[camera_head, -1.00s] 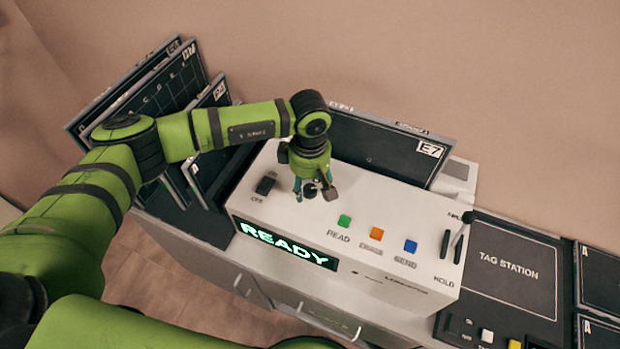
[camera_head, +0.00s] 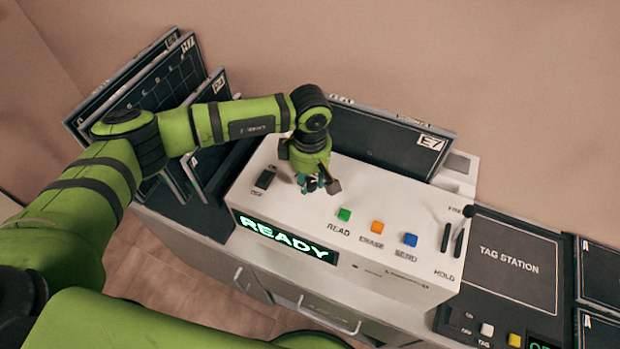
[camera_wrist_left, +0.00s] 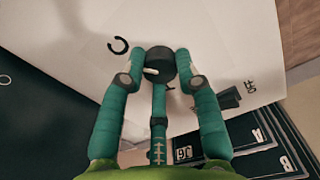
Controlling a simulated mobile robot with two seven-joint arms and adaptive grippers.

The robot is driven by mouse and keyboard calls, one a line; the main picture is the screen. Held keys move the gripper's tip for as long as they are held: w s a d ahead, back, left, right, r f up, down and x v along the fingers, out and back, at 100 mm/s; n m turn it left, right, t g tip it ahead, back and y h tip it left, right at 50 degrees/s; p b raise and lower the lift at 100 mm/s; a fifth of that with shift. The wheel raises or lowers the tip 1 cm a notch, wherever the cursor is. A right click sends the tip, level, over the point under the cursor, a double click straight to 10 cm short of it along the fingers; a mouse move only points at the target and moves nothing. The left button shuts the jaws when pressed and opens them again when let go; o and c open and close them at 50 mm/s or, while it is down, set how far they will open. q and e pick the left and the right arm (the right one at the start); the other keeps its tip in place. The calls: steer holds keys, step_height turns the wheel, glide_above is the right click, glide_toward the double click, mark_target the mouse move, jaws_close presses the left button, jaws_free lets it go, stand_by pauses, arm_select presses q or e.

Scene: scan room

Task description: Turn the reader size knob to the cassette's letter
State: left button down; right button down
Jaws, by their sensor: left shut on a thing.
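The white reader (camera_head: 270,205) stands on the counter, with its display showing READY. Its dark round size knob (camera_wrist_left: 160,60) shows in the left wrist view, with a small white pointer mark on it. My left gripper (camera_head: 316,186) is at the reader's top, and its green fingers are shut on the knob; they hide most of it in the head view. A dark cassette (camera_head: 375,140) labelled E7 stands upright at the reader's back. My right gripper is not in view.
Green READ, orange ERASE and blue SEND buttons (camera_head: 376,227) lie right of the gripper. A black on/off switch (camera_head: 265,179) is to its left. A rack of dark panels (camera_head: 150,90) stands at left. The tag station (camera_head: 510,265) is at right.

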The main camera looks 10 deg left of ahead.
arm_select(q)
steer(key=shift+f+n+b, duration=0.25)
steer(key=shift+n+b, duration=0.05)
steer(key=shift+b, duration=0.05)
steer(key=n+b, duration=0.6)
steer(key=b, duration=0.1)
steer(key=shift+n+b, duration=0.35)
steer(key=shift+n, duration=0.05)
steer(key=shift+r+n+b, duration=0.15)
steer(key=shift+n+b, duration=1.4)
steer(key=shift+n, duration=0.35)
steer(key=c, duration=0.9)
jaws_free()
steer(key=shift+r, duration=0.1)
